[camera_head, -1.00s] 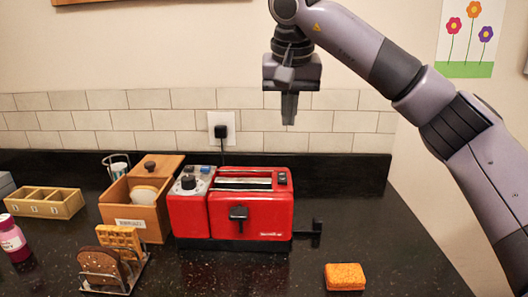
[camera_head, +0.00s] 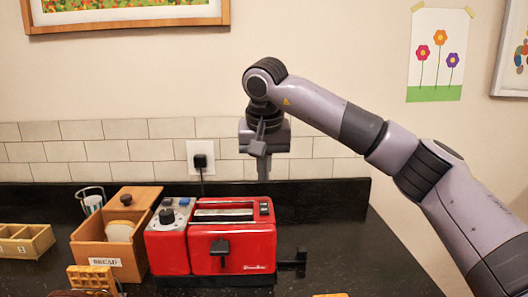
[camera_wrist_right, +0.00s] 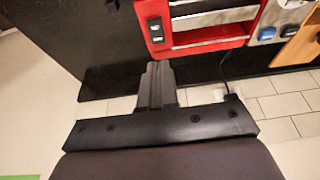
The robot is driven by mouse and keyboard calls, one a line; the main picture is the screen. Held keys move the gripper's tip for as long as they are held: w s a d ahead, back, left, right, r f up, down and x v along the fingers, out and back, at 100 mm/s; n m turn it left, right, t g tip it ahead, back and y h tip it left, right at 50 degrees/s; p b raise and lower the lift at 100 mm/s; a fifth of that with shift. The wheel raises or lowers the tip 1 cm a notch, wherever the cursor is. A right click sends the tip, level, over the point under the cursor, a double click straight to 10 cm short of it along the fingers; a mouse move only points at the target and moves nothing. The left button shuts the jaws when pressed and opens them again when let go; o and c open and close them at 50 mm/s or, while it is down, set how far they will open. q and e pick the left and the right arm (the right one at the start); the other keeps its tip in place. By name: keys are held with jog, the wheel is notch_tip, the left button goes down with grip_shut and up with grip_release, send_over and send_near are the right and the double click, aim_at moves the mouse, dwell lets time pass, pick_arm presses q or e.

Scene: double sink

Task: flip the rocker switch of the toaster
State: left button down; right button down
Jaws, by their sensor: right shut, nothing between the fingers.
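The red toaster (camera_head: 233,248) stands on the black counter, with two slots on top and a black lever on its front. A small black rocker switch (camera_head: 264,208) sits at the top right of the toaster; in the right wrist view the switch (camera_wrist_right: 156,30) shows on the red top beside the slots. My right gripper (camera_head: 263,177) points down, shut and empty, above and apart from the switch. In the right wrist view its fingers (camera_wrist_right: 160,68) are shut together near the counter's back edge. My left gripper is in neither view.
A control block with a dark knob (camera_head: 167,216) adjoins the toaster's left side. A wooden bread box (camera_head: 120,250), a divided wooden tray (camera_head: 27,242) and a waffle (camera_head: 92,278) stand further left. A plugged-in socket (camera_head: 200,158) is on the wall behind. Counter right of the toaster is mostly clear.

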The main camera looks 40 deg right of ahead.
aim_at(263, 204)
jog(key=x, duration=0.7)
jog(key=shift+s+a+f+p, duration=0.1)
jog(key=shift+s+a+p, duration=0.1)
jog(key=shift+s+p, duration=0.15)
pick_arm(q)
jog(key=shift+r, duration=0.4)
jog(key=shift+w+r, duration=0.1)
